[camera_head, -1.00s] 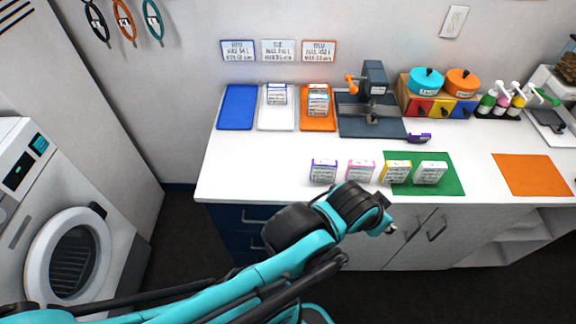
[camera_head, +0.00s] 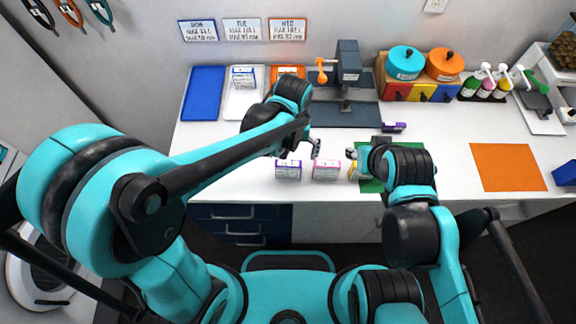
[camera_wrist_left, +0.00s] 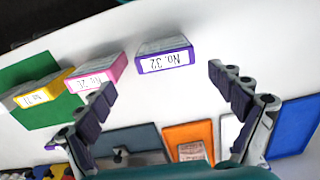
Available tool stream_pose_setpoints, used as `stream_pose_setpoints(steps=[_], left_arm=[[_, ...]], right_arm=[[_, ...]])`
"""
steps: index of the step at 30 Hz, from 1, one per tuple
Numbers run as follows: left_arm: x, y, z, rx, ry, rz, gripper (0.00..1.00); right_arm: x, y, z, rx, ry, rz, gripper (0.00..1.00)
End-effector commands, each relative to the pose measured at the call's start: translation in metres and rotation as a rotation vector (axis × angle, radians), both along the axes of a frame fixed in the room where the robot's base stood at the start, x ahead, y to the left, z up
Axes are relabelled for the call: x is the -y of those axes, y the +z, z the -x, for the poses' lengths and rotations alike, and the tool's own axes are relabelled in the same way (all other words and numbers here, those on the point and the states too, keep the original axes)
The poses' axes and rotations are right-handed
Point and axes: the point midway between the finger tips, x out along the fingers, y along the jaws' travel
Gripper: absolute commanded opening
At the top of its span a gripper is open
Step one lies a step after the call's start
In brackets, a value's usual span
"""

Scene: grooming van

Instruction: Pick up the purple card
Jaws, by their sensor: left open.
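The purple card stack (camera_head: 288,170) stands on the white counter at the left end of a short row near the front edge. In the left wrist view the purple stack (camera_wrist_left: 166,62), labelled No. 32, lies ahead between my spread fingers and apart from them. My left gripper (camera_head: 298,150) is open and empty, above and just behind the purple stack in the head view; it also shows in the left wrist view (camera_wrist_left: 161,80). My right gripper (camera_head: 362,153) is over the right end of the row; its fingers are too small and hidden to judge.
A pink card stack (camera_head: 326,170) stands right of the purple one, then a yellow stack (camera_head: 353,172) partly hidden by my right gripper. A green mat (camera_head: 371,186) lies beneath. Behind are blue (camera_head: 202,94), white and orange trays. An orange mat (camera_head: 507,167) lies at right.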

Motion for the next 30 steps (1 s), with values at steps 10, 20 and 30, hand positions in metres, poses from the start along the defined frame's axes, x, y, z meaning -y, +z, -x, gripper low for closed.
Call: stream_pose_setpoints(steps=[10,20,30], left_arm=[[-0.008,-0.049,0.003,0.001,0.002,0.0,0.93],[-0.009,-0.071,0.003,0.001,0.0,0.001,0.93],[-0.009,-0.07,0.003,0.001,0.0,0.001,0.39]], right_arm=[[0.0,-0.019,0.0,0.0,0.0,0.0,0.4],[0.0,-0.025,0.0,0.0,0.0,0.0,0.4],[0.0,-0.024,0.0,0.0,0.0,0.0,0.4]])
